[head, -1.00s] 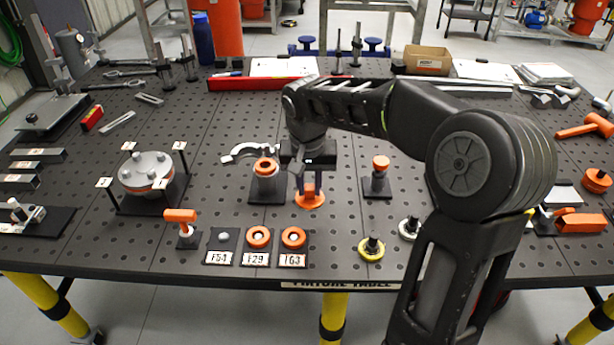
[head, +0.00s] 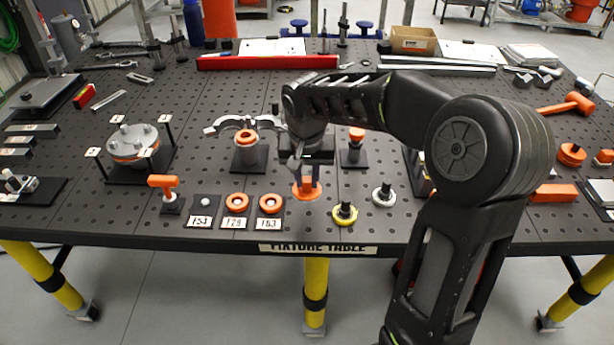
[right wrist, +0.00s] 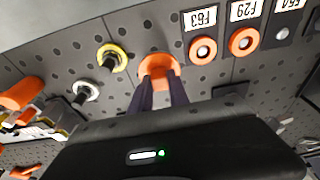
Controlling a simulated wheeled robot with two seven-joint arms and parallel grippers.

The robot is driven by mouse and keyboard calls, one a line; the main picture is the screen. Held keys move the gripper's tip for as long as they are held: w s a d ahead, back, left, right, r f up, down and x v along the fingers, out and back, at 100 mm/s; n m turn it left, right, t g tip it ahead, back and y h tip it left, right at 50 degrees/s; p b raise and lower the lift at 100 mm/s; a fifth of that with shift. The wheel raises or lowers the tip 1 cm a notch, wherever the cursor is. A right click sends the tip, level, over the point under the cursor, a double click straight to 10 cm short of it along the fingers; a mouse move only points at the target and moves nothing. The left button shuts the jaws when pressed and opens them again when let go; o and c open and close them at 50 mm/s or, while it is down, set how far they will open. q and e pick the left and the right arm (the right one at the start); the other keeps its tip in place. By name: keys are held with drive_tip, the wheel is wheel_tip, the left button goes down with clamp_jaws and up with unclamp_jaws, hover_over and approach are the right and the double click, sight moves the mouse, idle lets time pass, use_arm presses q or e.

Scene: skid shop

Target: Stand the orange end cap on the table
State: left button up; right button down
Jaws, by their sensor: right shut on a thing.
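The orange end cap (head: 306,191), a piece with a wide round flange, is held flange down between the fingers of my right gripper (head: 306,177). It looks upright, close over the front middle of the table (head: 340,232). I cannot tell whether its flange touches the table top. In the right wrist view, the end cap (right wrist: 160,66) sits at the tips of the two dark fingers (right wrist: 160,84), which partly hide it. My left gripper is not in view.
Orange rings on tagged plates (head: 270,204) lie just left of the end cap. A yellow-ringed part (head: 344,213) and a white-ringed part (head: 383,195) stand to its right. Behind are an orange-topped post (head: 355,146) and a grey cylinder with orange rim (head: 245,150).

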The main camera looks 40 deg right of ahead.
sight(307, 192)
drive_tip(key=shift+f+b, duration=0.8)
drive_tip(key=shift+f, duration=0.65)
drive_tip(key=shift+r, duration=0.1)
drive_tip(key=shift+f, duration=0.2)
drive_tip(key=shift+f+b, duration=0.2)
drive_tip(key=shift+b, duration=0.15)
drive_tip(key=shift+f+b, duration=1.45)
drive_tip(key=shift+f, duration=0.1)
drive_tip(key=c, duration=0.9)
unclamp_jaws()
